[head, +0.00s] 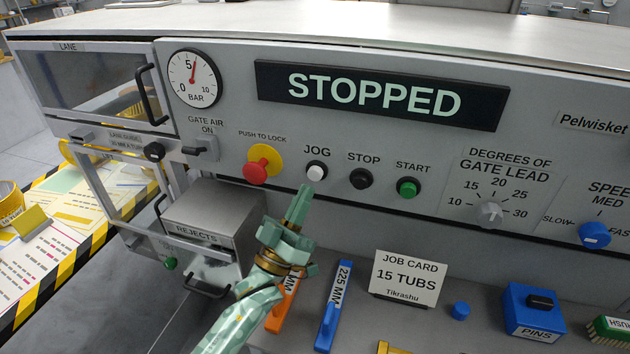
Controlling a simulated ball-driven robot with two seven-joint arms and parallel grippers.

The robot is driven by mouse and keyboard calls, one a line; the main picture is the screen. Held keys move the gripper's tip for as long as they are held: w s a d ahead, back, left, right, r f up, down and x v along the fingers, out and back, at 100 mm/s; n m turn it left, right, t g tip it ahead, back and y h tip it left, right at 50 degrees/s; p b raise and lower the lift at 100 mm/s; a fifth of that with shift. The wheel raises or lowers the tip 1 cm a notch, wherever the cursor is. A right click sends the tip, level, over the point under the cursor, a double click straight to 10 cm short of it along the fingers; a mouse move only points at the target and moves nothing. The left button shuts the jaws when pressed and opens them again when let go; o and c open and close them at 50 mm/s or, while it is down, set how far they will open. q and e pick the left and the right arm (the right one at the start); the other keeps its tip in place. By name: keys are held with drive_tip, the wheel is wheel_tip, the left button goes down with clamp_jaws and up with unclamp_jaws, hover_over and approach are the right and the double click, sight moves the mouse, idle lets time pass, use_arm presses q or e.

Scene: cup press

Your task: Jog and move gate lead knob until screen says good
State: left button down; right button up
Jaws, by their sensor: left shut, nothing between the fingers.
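The screen (380,95) reads STOPPED. The white JOG button (317,172) is on the panel below the screen's left part. My left gripper (302,192) is shut and empty, its tips just below and left of the JOG button; I cannot tell whether they touch it. The grey gate lead knob (489,214) is to the right on the panel, under a scale of 10 to 30 degrees. Its exact setting is too small to read. My right gripper is not in view.
The black STOP button (361,179) and green START button (408,187) are right of JOG. A red push-to-lock button (258,170) is left. The job card (407,278), blue pins box (532,311) and blue 225 MM tool (328,325) are on the ledge below.

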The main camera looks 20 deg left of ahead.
sight(315, 174)
use_arm(q)
drive_tip(key=shift+w, duration=1)
idle(1.3)
drive_tip(key=shift+w+b, duration=0.15)
drive_tip(key=shift+b, duration=0.15)
drive_tip(key=shift+w, duration=0.25)
